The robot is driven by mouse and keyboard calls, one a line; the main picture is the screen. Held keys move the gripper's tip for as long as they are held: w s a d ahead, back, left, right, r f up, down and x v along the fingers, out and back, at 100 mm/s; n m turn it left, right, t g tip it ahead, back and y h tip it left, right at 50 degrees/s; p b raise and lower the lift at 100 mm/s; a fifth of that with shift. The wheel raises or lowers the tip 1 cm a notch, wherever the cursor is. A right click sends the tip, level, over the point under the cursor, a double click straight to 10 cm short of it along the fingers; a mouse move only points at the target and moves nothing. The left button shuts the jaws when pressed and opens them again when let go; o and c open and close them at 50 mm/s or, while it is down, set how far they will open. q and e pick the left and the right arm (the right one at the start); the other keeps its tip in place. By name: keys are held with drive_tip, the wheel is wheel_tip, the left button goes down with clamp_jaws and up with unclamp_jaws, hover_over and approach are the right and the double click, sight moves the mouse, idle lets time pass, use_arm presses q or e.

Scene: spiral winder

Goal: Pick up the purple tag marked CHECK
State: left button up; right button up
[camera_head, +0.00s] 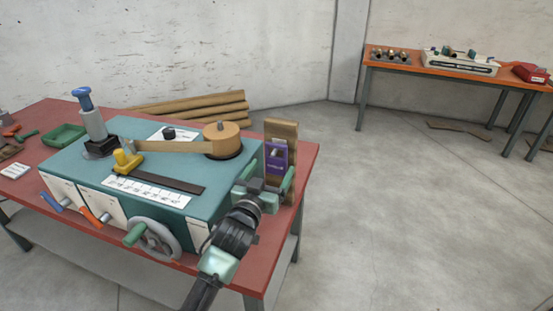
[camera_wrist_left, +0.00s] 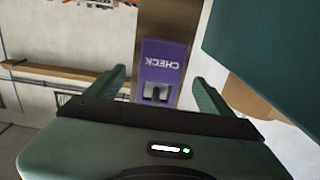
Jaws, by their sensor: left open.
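The purple tag (camera_head: 276,156) is against the front of an upright brown wooden board (camera_head: 282,128) at the right end of the bench. In the left wrist view the tag (camera_wrist_left: 163,62) shows the word CHECK upside down, with a grey piece at its lower edge. My left gripper (camera_head: 266,178) is open, in front of the tag in the head view. In the left wrist view its two green fingers (camera_wrist_left: 160,84) stand on either side of the tag, with visible gaps. I cannot tell how far the fingertips are from it. My right gripper is not in view.
The teal winder (camera_head: 150,170) stands close left of my gripper, with a wooden spool (camera_head: 221,138) on top and a handwheel (camera_head: 157,240) in front. Brown tubes (camera_head: 195,105) lie behind. The red bench top (camera_head: 303,160) ends just right of the board, with open floor beyond.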

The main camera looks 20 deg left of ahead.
sight(276, 160)
use_arm(q)
drive_tip(key=shift+w, duration=1.15)
drive_tip(key=c, duration=1.5)
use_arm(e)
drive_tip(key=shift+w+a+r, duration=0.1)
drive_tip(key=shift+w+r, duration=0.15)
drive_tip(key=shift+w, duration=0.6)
